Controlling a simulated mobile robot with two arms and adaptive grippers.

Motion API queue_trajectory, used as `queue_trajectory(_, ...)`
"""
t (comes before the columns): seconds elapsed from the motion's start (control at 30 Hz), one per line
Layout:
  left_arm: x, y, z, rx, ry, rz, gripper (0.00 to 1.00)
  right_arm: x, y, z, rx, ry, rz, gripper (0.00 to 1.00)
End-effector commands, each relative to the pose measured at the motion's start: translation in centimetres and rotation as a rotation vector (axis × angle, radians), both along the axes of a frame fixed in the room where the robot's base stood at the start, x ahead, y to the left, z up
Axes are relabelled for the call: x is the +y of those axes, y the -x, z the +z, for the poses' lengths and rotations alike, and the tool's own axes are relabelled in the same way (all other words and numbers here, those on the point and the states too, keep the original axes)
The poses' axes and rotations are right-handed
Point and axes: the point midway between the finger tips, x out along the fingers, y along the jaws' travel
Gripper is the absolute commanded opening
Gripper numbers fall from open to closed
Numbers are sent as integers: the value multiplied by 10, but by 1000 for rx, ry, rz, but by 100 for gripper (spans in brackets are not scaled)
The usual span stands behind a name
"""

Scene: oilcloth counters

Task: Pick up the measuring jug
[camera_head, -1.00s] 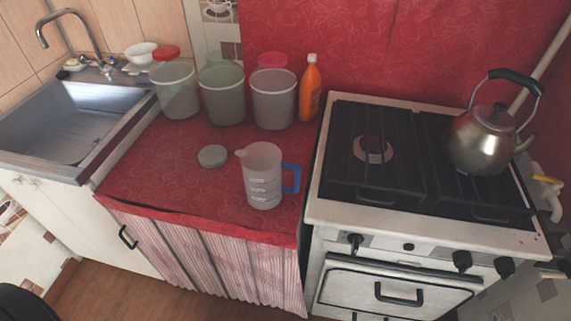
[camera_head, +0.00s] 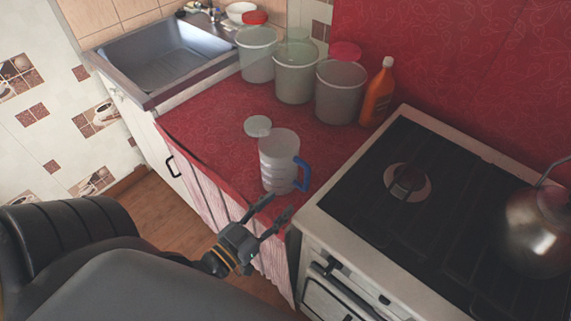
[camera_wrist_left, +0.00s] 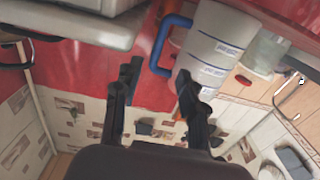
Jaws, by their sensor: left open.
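The measuring jug (camera_head: 278,160) is translucent white with a blue handle (camera_head: 303,174). It stands upright near the front edge of the red counter (camera_head: 205,118). My left gripper (camera_head: 270,212) is open and empty, just in front of the jug and below its handle in the head view, apart from it. In the left wrist view the jug (camera_wrist_left: 214,45) shows at the upper right, its blue handle (camera_wrist_left: 166,45) above and between the open fingers of my left gripper (camera_wrist_left: 158,92). My right gripper is not in view.
Several translucent canisters, one being the middle canister (camera_head: 296,75), stand behind the jug beside an orange bottle (camera_head: 377,95). A round grey lid (camera_head: 257,126) lies left of the jug. The stove (camera_head: 440,185) with a kettle (camera_head: 537,230) is at right, the sink (camera_head: 172,62) at left.

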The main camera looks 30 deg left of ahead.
Motion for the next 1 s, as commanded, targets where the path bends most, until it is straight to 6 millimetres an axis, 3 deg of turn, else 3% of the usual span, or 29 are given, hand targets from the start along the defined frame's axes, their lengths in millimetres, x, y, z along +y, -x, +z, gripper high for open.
queue_trajectory(0.1, -3, -21, 2, -3, 3, 1, 41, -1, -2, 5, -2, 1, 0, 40)
queue_trajectory(0.37, -6, -41, 2, -1, 3, 0, 41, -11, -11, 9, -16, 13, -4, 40)
queue_trajectory(0.63, -11, -79, 3, 0, 1, -1, 41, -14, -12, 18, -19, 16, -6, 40)
queue_trajectory(0.97, -12, -86, 1, 1, 2, -1, 41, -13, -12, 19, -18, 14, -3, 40)
queue_trajectory(1.0, -12, -86, 1, 2, 2, -1, 35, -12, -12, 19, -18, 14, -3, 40)
